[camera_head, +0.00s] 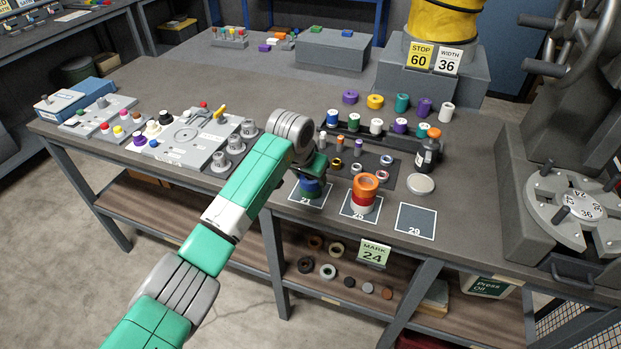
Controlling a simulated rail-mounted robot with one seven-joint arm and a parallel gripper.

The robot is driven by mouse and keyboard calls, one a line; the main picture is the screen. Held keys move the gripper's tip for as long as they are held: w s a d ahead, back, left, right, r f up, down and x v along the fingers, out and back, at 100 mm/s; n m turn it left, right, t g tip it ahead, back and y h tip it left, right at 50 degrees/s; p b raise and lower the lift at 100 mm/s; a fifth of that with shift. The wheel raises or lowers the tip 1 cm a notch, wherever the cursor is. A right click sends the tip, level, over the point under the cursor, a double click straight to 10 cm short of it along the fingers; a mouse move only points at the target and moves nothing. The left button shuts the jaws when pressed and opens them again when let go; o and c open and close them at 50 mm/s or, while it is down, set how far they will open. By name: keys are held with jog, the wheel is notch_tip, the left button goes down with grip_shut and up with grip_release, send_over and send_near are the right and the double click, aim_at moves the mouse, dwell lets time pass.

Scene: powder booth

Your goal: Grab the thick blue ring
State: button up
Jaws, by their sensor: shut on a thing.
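A thick blue ring (311,186) shows at the square pad marked 21 (298,198), with some green under or beside it. My gripper (314,175) points down over this pad from above and is shut on the blue ring. The dark fingers and the wrist cover part of the ring, so its top edge is hard to make out. I cannot tell whether the ring is lifted clear of what lies under it.
An orange ring (365,181) tops a stack on the pad marked 25. The pad marked 29 (416,220) is empty. A dark bottle (427,156) and a rack of coloured spools stand behind. A grey control panel (185,139) lies left of my arm.

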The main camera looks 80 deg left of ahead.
aim_at(309, 181)
jog(key=shift+r, duration=0.15)
notch_tip(309, 181, up, 3)
jog(key=shift+r+p, duration=0.1)
jog(key=shift+p, duration=0.7)
jog(key=shift+s+d+r, duration=0.15)
jog(key=shift+d+r, duration=0.05)
jog(key=shift+d, duration=0.1)
jog(key=s+d+p, duration=0.1)
jog(key=s+d, duration=0.3)
jog(key=d, duration=0.2)
jog(key=s+d+r+p, duration=0.1)
jog(key=s+d+p, duration=0.1)
jog(key=d, duration=0.5)
jog(key=shift+s, duration=0.9)
jog(key=shift+d+r, duration=0.1)
